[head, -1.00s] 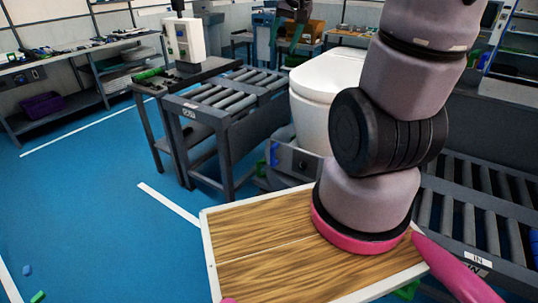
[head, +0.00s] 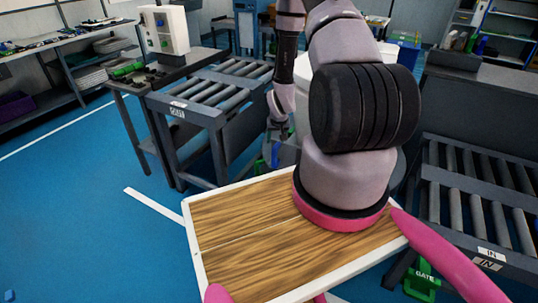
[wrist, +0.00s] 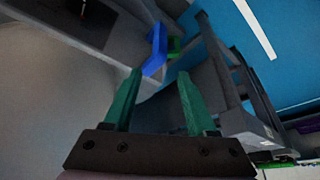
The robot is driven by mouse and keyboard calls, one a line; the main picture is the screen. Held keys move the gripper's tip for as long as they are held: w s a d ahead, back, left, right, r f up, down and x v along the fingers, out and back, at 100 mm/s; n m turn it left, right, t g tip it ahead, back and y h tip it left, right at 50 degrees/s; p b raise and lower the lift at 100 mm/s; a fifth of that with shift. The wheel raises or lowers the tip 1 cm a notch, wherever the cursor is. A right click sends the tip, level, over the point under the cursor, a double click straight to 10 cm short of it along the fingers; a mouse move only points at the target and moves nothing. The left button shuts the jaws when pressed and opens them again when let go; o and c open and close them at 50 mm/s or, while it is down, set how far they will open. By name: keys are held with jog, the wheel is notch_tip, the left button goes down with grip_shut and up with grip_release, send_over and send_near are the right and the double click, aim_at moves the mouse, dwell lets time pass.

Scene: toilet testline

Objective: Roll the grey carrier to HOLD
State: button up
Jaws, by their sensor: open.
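The grey carrier (head: 288,153) stands low between the OUT roller table and my arm, mostly hidden behind the arm and the wooden board. The white toilet (head: 303,72) is above it, largely covered by my arm. A blue upright part (head: 275,155) shows at the carrier's side; in the wrist view this blue part (wrist: 155,48) is just beyond the fingertips, beside a green piece (wrist: 175,46). My gripper (head: 284,132) hangs down above the blue part. Its green fingers (wrist: 160,84) are apart with nothing between them. No HOLD mark is readable.
The OUT roller table (head: 205,112) stands left of the carrier. The IN roller conveyor (head: 475,215) is at the right, with a green GATE part (head: 422,281) below. A bench with a white control box (head: 164,31) is behind left.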

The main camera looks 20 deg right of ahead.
aim_at(275, 157)
notch_tip(275, 157, down, 4)
jog(key=shift+s+r, duration=0.1)
jog(key=shift+s, duration=0.05)
jog(key=x, duration=1)
grip_shut()
jog(key=shift+d, duration=0.1)
dwell(1.1)
